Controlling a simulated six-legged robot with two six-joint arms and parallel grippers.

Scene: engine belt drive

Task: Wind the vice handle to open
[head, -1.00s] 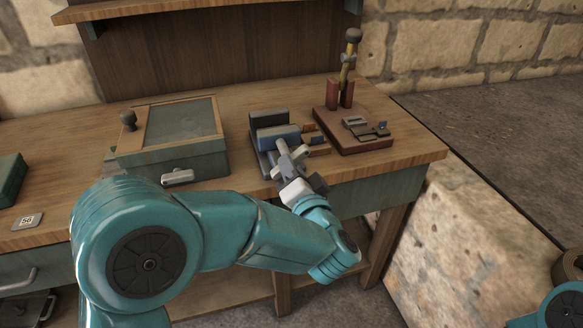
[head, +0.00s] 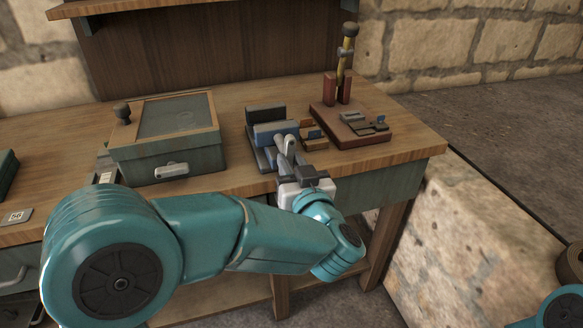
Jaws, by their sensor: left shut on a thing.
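The vice (head: 263,113) stands at the front edge of the wooden bench, with a dark rear jaw and a blue front jaw (head: 276,129). Its light grey handle (head: 281,146) shows at the front, below the blue jaw. My left gripper (head: 295,167) is shut on the vice handle from the front; its fingers and wrist hide part of the handle. A narrow gap shows between the two jaws. My right gripper is not in view; only a bit of teal arm shows at the lower right.
A green box with a framed lid (head: 165,161) stands left of the vice. Right of it are small orange and brown parts (head: 312,136) and a red-brown board (head: 360,139) with an upright yellow-handled tool (head: 343,68). A stone block (head: 465,235) stands beside the bench.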

